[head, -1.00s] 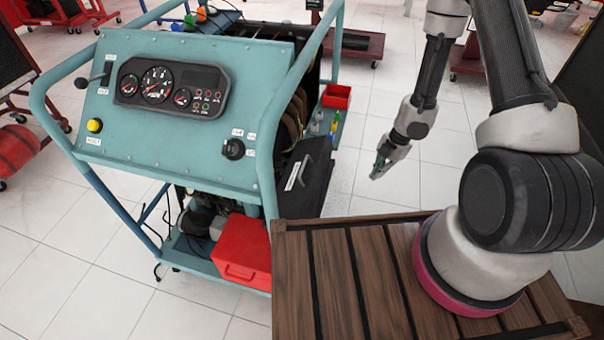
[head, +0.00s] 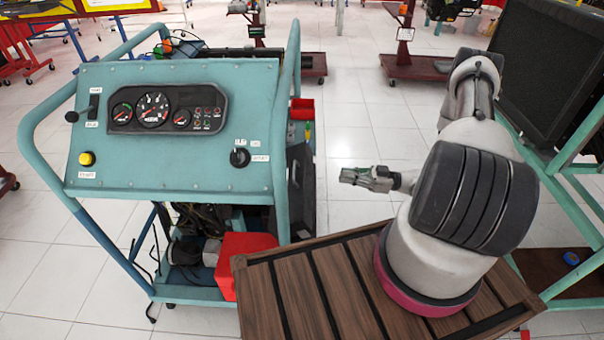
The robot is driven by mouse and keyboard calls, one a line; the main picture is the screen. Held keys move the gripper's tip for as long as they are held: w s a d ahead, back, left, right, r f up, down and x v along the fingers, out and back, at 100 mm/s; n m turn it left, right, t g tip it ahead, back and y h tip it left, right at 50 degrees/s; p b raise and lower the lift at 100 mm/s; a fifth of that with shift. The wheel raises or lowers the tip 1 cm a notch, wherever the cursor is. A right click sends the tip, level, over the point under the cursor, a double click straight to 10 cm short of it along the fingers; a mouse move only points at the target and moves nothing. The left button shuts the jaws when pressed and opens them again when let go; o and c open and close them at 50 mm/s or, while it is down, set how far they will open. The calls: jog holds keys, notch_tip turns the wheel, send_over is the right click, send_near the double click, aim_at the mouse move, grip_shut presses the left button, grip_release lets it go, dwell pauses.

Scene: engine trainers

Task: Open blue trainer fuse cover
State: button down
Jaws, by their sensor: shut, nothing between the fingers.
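The blue trainer (head: 180,155) stands at the left in the head view, with a sloped teal panel, a gauge cluster (head: 168,110), a yellow button and a dark rotary switch. A black box-like part (head: 301,190) shows on its right side, partly behind the frame tube; I cannot tell whether it is the fuse cover. My gripper (head: 345,175) is shut and empty, to the right of the trainer and apart from it, pointing left towards that side.
A red box (head: 240,262) sits on the trainer's lower shelf, and a small red bin (head: 302,109) is on its far right side. A green-framed stand (head: 570,170) with a dark panel is at the right. White tiled floor is free behind my gripper.

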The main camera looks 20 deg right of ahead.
aim_at(304, 178)
jog(key=x, duration=1.4)
jog(key=shift+s+f, duration=0.1)
jog(key=shift+f, duration=0.1)
jog(key=shift+a+r, duration=0.1)
jog(key=shift+a, duration=0.05)
